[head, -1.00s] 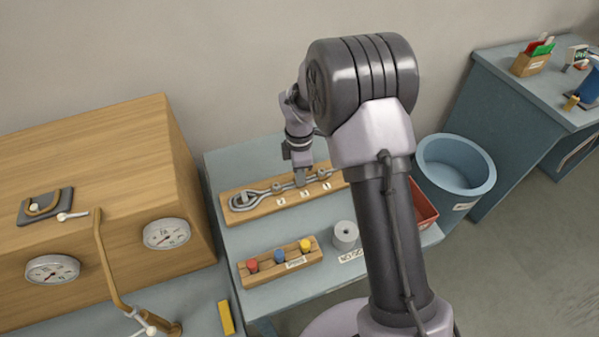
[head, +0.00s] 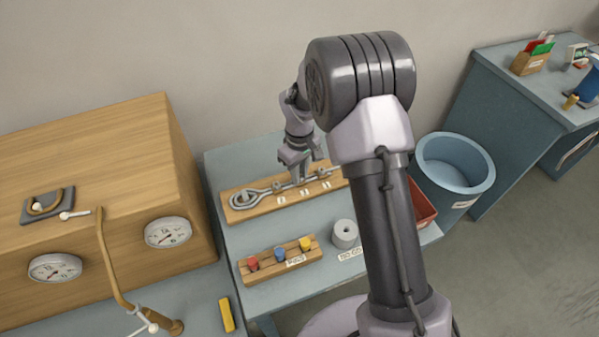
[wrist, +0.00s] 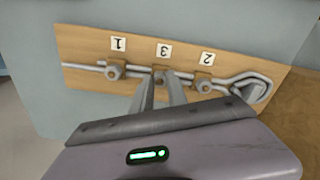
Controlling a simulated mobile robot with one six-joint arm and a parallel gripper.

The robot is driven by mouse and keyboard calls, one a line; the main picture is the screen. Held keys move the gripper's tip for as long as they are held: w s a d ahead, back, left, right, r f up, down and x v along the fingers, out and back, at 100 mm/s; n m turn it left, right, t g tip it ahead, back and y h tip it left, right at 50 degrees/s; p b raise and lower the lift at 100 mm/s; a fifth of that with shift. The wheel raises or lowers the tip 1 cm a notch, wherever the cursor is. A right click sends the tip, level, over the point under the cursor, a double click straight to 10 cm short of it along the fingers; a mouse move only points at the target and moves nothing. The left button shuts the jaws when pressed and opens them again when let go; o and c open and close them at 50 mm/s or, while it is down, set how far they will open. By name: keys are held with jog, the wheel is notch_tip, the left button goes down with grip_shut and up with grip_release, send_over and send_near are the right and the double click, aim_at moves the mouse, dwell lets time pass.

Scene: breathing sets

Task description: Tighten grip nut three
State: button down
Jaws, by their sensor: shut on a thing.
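A wooden board (head: 232,215) on the blue table bears a grey metal rod with a looped end (head: 245,197) and numbered labels. In the wrist view the labels read 1, 3, 2 from left to right on the board (wrist: 80,50). My gripper (head: 301,181) reaches down to the middle of the rod at label 3 (wrist: 163,50). Its fingers (wrist: 161,82) are shut on grip nut three, which they mostly hide. The nut at label 1 (wrist: 114,72) and the nut at label 2 (wrist: 203,83) stand free on either side.
A wooden block with red, blue and yellow pegs (head: 262,276) and a grey cylinder (head: 345,233) stand nearer on the table. A red tray (head: 422,208) and a blue bin (head: 440,190) are at right. A large wooden box with gauges (head: 90,170) stands at left.

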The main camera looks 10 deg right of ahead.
jog(key=m+b, duration=0.1)
jog(key=m, duration=1)
jog(key=shift+b, duration=0.35)
jog(key=m+b, duration=0.1)
jog(key=m, duration=0.2)
jog(key=shift+m, duration=0.3)
jog(key=m+b, duration=0.1)
jog(key=m, duration=0.5)
jog(key=shift+b, duration=0.35)
jog(key=m+b, duration=0.1)
jog(key=m, duration=0.4)
jog(key=shift+m+b, duration=0.35)
jog(key=shift+m, duration=0.05)
jog(key=c, duration=1.3)
grip_release()
